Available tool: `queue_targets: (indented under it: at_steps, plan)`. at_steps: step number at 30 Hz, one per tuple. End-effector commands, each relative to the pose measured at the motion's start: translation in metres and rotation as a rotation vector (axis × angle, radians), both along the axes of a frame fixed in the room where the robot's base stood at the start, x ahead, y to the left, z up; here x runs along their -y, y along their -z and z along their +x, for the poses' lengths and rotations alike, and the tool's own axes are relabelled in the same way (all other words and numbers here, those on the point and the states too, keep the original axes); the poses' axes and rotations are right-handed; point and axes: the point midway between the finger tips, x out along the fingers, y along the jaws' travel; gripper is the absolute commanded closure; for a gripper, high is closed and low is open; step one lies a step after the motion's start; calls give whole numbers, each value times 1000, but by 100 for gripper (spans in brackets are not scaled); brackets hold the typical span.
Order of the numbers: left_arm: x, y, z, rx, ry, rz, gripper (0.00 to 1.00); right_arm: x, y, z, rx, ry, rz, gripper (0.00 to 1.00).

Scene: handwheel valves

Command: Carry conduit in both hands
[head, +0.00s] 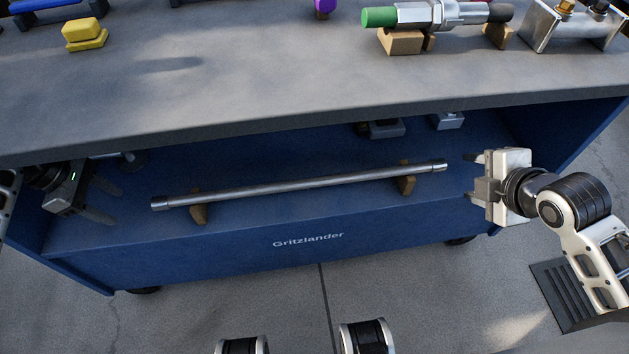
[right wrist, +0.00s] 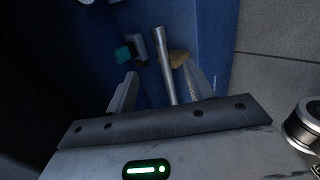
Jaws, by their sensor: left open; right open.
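The conduit (head: 300,186) is a long grey metal tube lying on two wooden blocks on the blue lower shelf. Its left wooden block (head: 198,212) and right wooden block (head: 406,184) hold it up off the shelf. My left gripper (head: 106,202) is open and empty, to the left of the conduit's left end and apart from it. My right gripper (head: 474,177) is open, just to the right of the conduit's right end. In the right wrist view the conduit (right wrist: 165,65) runs up between the two open fingers and nothing is gripped.
The grey worktop (head: 250,100) overhangs the blue shelf (head: 300,225). Small grey metal parts (head: 382,129) sit deeper on the shelf. On top are a yellow block (head: 84,35) and a green-ended metal fitting (head: 430,15). Open floor lies in front.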

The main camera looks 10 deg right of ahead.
Motion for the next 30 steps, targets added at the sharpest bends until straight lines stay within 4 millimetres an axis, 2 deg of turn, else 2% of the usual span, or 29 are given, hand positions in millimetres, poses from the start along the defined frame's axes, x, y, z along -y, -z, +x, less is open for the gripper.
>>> queue_targets:
  at_steps: [9, 18, 24, 30]
  plan:
    - [59, 0, 1, 2, 6, -3, 47, -3, 44, 46, 1, 1, 4, 47]
    - [106, 0, 3, 2, 2, -2, 47, -3, 83, 84, 0, 1, 2, 47]
    - [107, 10, 3, 0, 0, 0, 47, -3, 96, 97, 1, 0, 0, 47]
    - [107, 11, 3, 1, 1, 0, 47, -4, 99, 99, 0, -1, 0, 47]
